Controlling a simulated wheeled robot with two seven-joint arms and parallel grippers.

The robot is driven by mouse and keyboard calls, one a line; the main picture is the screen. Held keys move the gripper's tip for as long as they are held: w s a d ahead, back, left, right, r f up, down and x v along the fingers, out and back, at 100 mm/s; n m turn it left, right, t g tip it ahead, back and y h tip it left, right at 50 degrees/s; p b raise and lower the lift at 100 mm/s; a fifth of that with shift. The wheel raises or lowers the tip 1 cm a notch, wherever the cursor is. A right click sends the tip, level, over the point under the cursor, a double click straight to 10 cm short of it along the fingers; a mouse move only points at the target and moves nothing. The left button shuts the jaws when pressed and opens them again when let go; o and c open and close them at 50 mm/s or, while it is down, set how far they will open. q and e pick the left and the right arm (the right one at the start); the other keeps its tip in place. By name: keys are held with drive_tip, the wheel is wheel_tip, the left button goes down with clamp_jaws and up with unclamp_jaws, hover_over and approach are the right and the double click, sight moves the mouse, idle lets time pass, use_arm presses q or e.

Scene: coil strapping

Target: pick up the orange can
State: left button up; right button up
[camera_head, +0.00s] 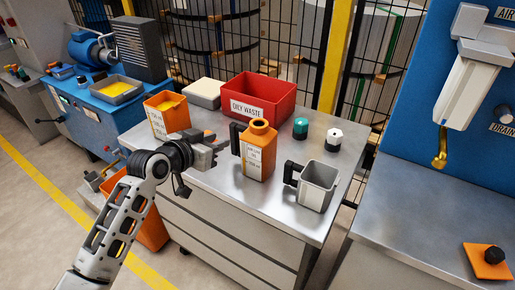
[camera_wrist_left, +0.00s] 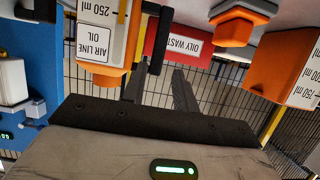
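The orange can (camera_head: 258,158) stands upright on the metal bench, with a round neck on top, a white label and a black handle on its left side. It also shows upside down in the left wrist view (camera_wrist_left: 96,73), labelled "AIR LINE OIL 250 ml". My left gripper (camera_head: 218,148) is just left of the handle, pointing at it. In the left wrist view the two dark fingers (camera_wrist_left: 158,90) are apart, with the handle close to the gap between them. I cannot tell whether they touch it. My right gripper is not in view.
A red "OILY WASTE" bin (camera_head: 262,94) stands behind the can. An orange measuring container (camera_head: 166,113) is at the left, and a grey jug (camera_head: 317,186) is at the right. A green-topped piece (camera_head: 300,127) and a white-topped piece (camera_head: 333,138) stand right of the can.

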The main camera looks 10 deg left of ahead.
sight(232, 134)
use_arm(q)
drive_tip(key=x, duration=0.8)
drive_tip(key=shift+w+d, duration=0.1)
drive_tip(key=shift+d, duration=0.1)
drive_tip(key=shift+r, duration=0.1)
clamp_jaws()
